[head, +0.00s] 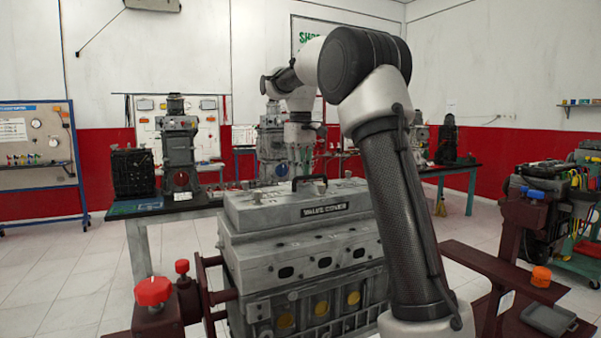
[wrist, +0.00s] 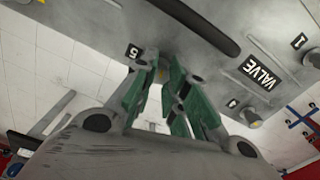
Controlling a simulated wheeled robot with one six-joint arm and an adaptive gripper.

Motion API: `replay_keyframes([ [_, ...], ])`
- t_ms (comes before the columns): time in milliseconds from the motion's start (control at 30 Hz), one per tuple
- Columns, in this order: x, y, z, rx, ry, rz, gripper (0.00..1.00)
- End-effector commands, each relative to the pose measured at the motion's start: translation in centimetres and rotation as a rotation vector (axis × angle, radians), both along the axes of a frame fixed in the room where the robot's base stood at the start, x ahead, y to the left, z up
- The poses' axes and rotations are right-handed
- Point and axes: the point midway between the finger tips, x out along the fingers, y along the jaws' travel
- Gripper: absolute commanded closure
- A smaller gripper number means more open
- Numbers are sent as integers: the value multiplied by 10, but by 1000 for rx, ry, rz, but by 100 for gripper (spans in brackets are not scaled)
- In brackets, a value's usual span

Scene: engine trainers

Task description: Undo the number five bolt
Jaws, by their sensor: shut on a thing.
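In the head view my gripper (head: 301,158) points down at the cover's far side, and the bolt is hidden there.
A black handle (wrist: 197,22) rises from the cover close to my gripper. Other bolts stand by label 1 (wrist: 313,58) and another number label (wrist: 250,118). Red-knobbed stand posts (head: 152,292) flank the engine. Other engine trainers stand on benches behind.

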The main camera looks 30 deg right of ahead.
Motion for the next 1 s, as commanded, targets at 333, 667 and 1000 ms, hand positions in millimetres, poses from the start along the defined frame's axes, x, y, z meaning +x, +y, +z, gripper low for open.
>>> replay_keyframes([
  [333,0,0,1,-1,-2,326,100],
  [667,0,0,1,0,-2,639,100],
  [1000,0,0,1,0,-3,946,100],
])
